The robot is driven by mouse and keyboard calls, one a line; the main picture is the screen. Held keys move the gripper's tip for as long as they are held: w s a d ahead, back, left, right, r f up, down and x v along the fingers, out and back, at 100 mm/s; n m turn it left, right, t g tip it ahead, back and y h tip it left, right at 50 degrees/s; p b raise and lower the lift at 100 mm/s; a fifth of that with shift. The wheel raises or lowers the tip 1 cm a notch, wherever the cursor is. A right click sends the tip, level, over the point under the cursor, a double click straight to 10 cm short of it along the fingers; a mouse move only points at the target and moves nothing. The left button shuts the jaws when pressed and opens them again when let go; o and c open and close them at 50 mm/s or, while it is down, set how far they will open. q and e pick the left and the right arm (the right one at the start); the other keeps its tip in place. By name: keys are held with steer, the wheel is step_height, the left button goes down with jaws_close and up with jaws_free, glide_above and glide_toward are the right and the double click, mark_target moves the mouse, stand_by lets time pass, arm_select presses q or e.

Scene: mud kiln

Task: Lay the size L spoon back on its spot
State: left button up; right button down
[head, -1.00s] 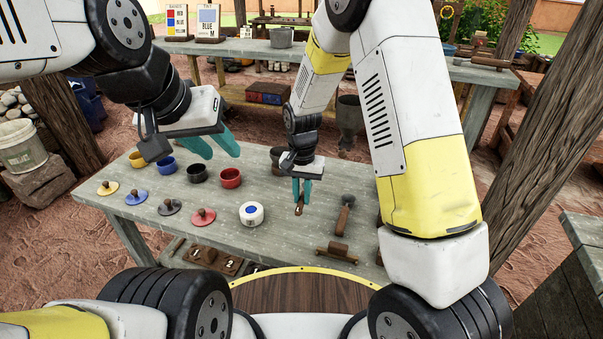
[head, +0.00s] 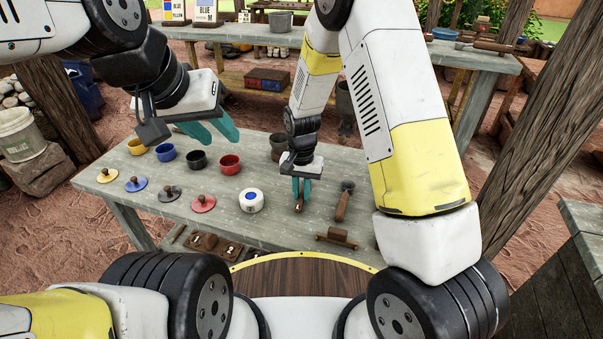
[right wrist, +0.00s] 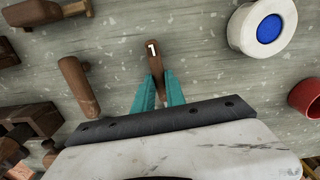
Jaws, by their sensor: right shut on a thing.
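My right gripper (head: 302,188) is shut on a brown wooden handle (head: 299,206), low over the grey table. In the right wrist view the handle (right wrist: 153,62) sticks out from between the teal fingers (right wrist: 159,92), with a white mark like a "1" near its end. I take it for the spoon; its bowl is hidden, and I cannot read a size L. I cannot tell if it touches the table. My left gripper (head: 210,130) is open and empty, above the back of the table.
A wooden-handled tool (head: 342,207) and a wooden roller-like tool (head: 337,238) lie right of the handle. A white jar with a blue top (head: 251,201) stands to its left. Several coloured cups and knobbed lids are further left.

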steer(key=shift+f, duration=0.15)
steer(key=c, duration=1.3)
jaws_free()
steer(key=shift+o, duration=0.5)
steer(key=o, duration=0.5)
steer(key=shift+c, duration=0.2)
steer(key=shift+r, duration=3)
